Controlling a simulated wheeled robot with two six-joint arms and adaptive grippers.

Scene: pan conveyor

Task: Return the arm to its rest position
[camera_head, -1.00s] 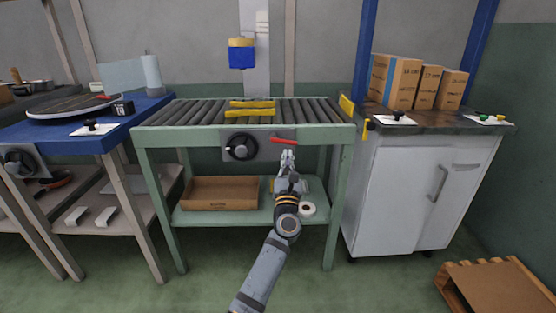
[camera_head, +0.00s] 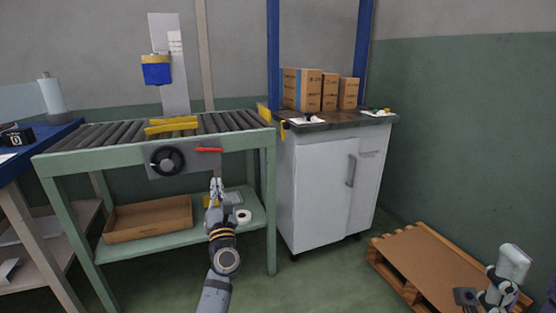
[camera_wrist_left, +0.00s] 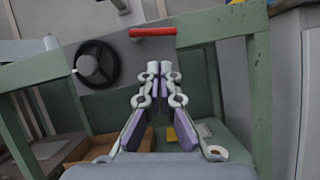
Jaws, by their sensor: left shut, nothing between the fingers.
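My left arm reaches up from the bottom of the head view, and its gripper (camera_head: 216,186) is in front of the green conveyor stand (camera_head: 60,167). The left gripper is shut and empty. In the left wrist view its two fingers (camera_wrist_left: 160,70) are together, just below the red handle (camera_wrist_left: 152,31) and right of the black handwheel (camera_wrist_left: 97,63). The fingertips appear apart from the handle. Part of my right arm (camera_head: 500,285) shows at the lower right of the head view, over a wooden pallet. Its fingers cannot be made out.
The roller conveyor (camera_head: 100,135) has yellow bars across it. A cardboard tray (camera_head: 148,218) and a white tape roll (camera_head: 243,216) sit on the lower shelf. A white cabinet (camera_head: 315,190) with cardboard boxes (camera_head: 302,90) on top stands to the right. The pallet (camera_head: 425,262) lies on the floor.

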